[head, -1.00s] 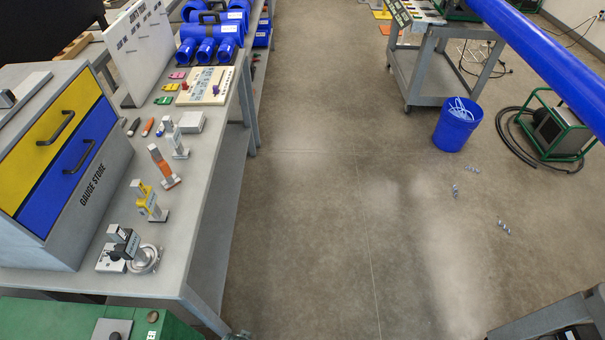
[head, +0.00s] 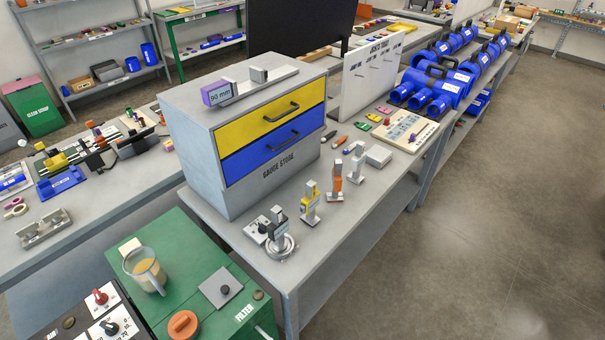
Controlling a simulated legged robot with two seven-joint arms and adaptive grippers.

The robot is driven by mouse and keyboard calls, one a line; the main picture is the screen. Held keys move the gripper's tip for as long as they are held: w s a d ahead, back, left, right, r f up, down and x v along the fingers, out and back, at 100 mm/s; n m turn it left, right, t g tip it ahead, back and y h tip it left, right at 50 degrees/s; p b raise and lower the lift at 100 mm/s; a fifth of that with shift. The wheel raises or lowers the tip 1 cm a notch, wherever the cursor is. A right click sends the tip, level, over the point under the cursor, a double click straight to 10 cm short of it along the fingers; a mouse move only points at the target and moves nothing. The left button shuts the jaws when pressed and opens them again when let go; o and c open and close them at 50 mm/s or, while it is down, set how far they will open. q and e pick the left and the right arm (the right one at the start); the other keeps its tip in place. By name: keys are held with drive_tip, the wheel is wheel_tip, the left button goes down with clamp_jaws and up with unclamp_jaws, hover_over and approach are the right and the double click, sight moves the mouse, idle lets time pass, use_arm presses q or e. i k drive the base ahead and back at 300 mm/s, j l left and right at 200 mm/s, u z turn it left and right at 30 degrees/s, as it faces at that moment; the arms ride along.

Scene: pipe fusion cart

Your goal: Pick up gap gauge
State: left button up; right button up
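No label here reads "gap gauge", so I cannot tell which piece it is. A row of small upright gauge-like pieces stands on the grey bench (head: 345,215): a black-and-grey one (head: 277,222) with a round metal ring (head: 280,246) at its base, a yellow one (head: 310,198), an orange one (head: 336,178) and a white-grey one (head: 357,163). A grey bar with a purple block marked "90 mm" (head: 217,93) lies on top of the gauge store cabinet (head: 205,150). Neither of my grippers is in view.
The cabinet has a yellow drawer (head: 270,112) and a blue drawer (head: 275,146), both shut. A green unit (head: 185,240) with a jug (head: 143,268) stands at the front left. Blue clamps (head: 435,85) sit farther along. The floor at right (head: 500,200) is clear.

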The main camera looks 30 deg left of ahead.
sight(335, 195)
drive_tip(key=u, duration=1.05)
drive_tip(key=i+l+u, duration=0.15)
drive_tip(key=u, duration=0.3)
drive_tip(key=l+u, duration=0.4)
drive_tip(key=i+l+u, duration=0.1)
drive_tip(key=l+u, duration=0.15)
drive_tip(key=u, duration=0.2)
